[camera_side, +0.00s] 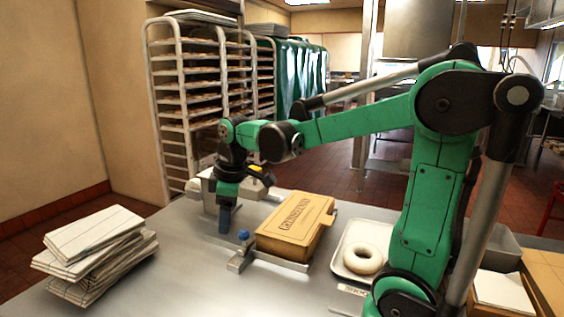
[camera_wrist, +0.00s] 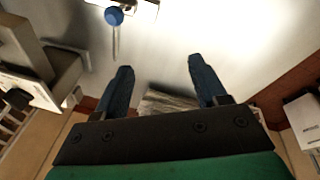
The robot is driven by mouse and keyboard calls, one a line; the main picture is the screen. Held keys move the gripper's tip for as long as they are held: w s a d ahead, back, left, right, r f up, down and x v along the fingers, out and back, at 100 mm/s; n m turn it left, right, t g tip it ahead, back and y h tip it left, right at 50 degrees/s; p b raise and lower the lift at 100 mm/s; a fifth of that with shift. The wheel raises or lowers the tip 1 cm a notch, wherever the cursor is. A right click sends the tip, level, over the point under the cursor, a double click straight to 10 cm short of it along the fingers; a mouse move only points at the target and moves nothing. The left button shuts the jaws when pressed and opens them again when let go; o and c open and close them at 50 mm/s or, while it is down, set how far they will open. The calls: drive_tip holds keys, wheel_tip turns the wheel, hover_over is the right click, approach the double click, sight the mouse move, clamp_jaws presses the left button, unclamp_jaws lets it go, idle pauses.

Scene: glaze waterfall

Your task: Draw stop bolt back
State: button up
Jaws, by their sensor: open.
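The stop bolt shows as a blue round knob (camera_side: 243,236) on a metal bracket (camera_side: 240,261) at the left end of a rail in front of a tan box. In the wrist view the blue knob (camera_wrist: 114,16) is at the top, with a thin streak below it that may be its rod or a shadow. My gripper (camera_side: 224,228) points down just left of and behind the knob, apart from it. In the wrist view my gripper (camera_wrist: 160,72) has its two blue fingers spread with nothing between them. The knob lies beyond the left fingertip.
A tan lettered box (camera_side: 297,225) stands right of the bolt. A white tray (camera_side: 345,262) with a glazed ring (camera_side: 363,258) is further right. A pale machine (camera_side: 205,188) is behind my gripper.

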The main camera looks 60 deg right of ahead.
sight(243, 231)
drive_tip(key=d+f+n, duration=0.1)
drive_tip(key=d, duration=0.1)
drive_tip(key=w+d+f+n+g, duration=0.1)
drive_tip(key=d, duration=0.1)
drive_tip(key=d+f+n+g, duration=0.1)
drive_tip(key=d, duration=0.2)
drive_tip(key=shift+w+y, duration=0.3)
drive_tip(key=shift+y, duration=0.1)
drive_tip(key=shift+d+f+n+g, duration=0.25)
drive_tip(key=shift+n+g, duration=0.05)
drive_tip(key=shift+f, duration=2.75)
clamp_jaws()
